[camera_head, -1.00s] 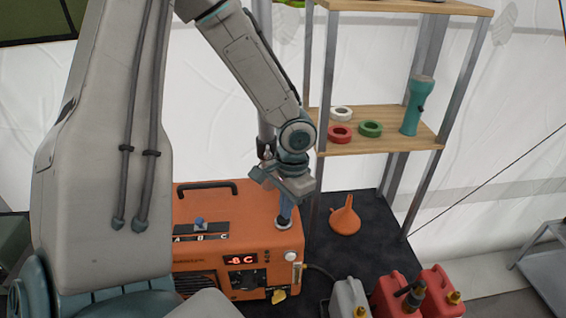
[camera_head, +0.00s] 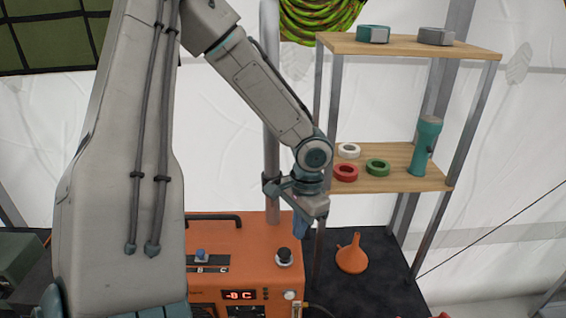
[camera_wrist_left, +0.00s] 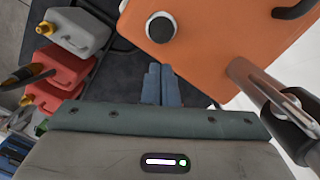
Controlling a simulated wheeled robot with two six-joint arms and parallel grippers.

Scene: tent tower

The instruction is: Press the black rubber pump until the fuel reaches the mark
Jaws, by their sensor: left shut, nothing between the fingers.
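The black rubber pump (camera_head: 284,254) is a round black knob in a pale ring on top of the orange heater (camera_head: 225,229). It also shows in the left wrist view (camera_wrist_left: 161,28), uncovered. My left gripper (camera_head: 301,231) is shut and empty, its blue fingers pointing down, above and slightly right of the pump, apart from it. In the left wrist view its closed fingers (camera_wrist_left: 161,86) lie below the pump. The heater's red display (camera_head: 240,295) reads about -8 C. A pale round cap is at the heater's front right; the fuel level and mark cannot be made out.
A metal pole (camera_head: 271,120) rises close to my left wrist. A shelf (camera_head: 400,180) with tape rolls and a teal flashlight (camera_head: 425,146) stands to the right. An orange funnel (camera_head: 351,255) lies on the dark mat. Grey and red canisters (camera_wrist_left: 66,75) stand beside the heater.

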